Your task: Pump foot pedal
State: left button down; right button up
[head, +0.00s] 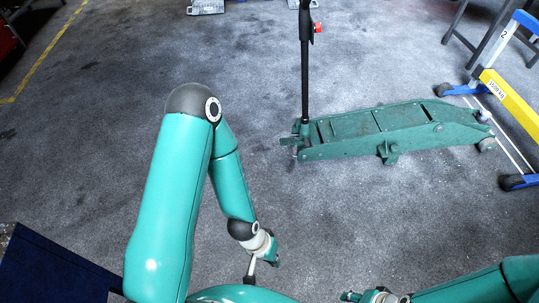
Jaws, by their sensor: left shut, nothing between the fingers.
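A green trolley jack (375,132) lies on the floor right of centre, its long low body pointing right. A black upright handle (305,70) rises from its left end. A small flat green piece (289,141) sticks out at that left end beside the handle's base; it looks like the foot pedal. My left gripper (250,278) is shut and empty near the bottom centre, pointing down, well apart from the jack and nearer to me. My right arm comes in at the bottom right; its gripper is cut off by the lower edge.
A blue and yellow frame (508,95) stands at the right, close to the jack's right end. A dark blue box-like object (50,272) is at the bottom left. Grey legs of a stand (462,30) show at the top right. The floor left of the jack is clear.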

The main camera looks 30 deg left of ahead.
aim_at(288, 140)
jog(key=u, duration=0.05)
jog(key=k, duration=0.25)
jog(key=z, duration=1.45)
jog(key=i, duration=0.15)
jog(key=u, duration=3.2)
jog(key=i, duration=1.15)
jog(key=z, duration=3.9)
jog(key=k, duration=0.1)
jog(key=u, duration=2.1)
jog(key=i, duration=0.6)
jog(key=z, duration=0.05)
